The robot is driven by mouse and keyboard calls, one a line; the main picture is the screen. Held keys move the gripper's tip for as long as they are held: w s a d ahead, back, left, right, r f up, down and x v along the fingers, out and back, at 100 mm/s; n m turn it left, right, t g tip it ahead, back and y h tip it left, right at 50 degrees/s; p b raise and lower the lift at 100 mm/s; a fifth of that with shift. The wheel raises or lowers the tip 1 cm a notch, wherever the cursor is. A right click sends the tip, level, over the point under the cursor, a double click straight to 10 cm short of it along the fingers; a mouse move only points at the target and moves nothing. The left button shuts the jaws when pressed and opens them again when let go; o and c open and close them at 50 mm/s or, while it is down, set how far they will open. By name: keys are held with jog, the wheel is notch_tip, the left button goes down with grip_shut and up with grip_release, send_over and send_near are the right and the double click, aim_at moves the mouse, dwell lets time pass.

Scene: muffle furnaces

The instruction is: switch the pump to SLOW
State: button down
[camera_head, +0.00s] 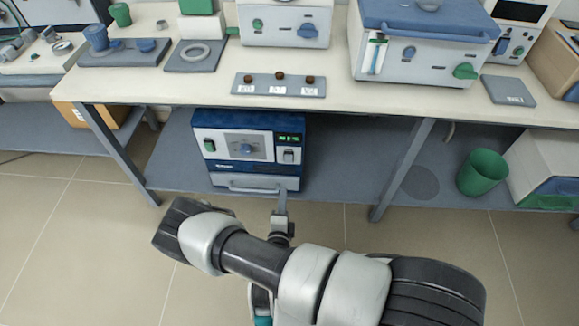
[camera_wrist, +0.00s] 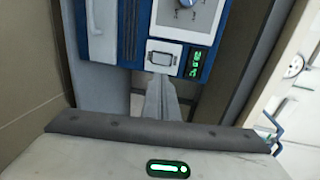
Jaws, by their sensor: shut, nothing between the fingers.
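A blue and white unit (camera_head: 202,165) stands on the lower shelf under the bench; its label is too small to read, so I cannot tell for sure that it is the pump. Its front has a central dial (camera_head: 246,149), a green knob (camera_head: 209,145), a lit green display (camera_head: 289,138) and a framed switch (camera_head: 289,155). In the wrist view the switch (camera_wrist: 163,57) sits beside the display (camera_wrist: 197,65). The switch setting is not readable. My gripper (camera_head: 282,191) is shut and empty, fingertips close to the switch; contact cannot be told. The fingers also show in the wrist view (camera_wrist: 161,82).
The bench top (camera_head: 150,88) overhangs the unit. A metal bench leg (camera_head: 405,170) stands to the right, another (camera_head: 115,150) to the left. A pull handle (camera_head: 252,186) crosses the unit's lower front. A green bin (camera_head: 482,172) is farther right on the shelf.

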dwell(0.3)
jog(key=b, duration=0.3)
send_near(287, 158)
jog(key=w, duration=0.1)
jog(key=w+f, duration=0.1)
jog(key=w, duration=0.2)
jog(key=shift+w+d+f, duration=0.2)
jog(key=shift+w+f, duration=0.05)
jog(key=shift+w, duration=0.05)
jog(key=shift+w+r, duration=0.2)
jog(key=shift+w, duration=0.5)
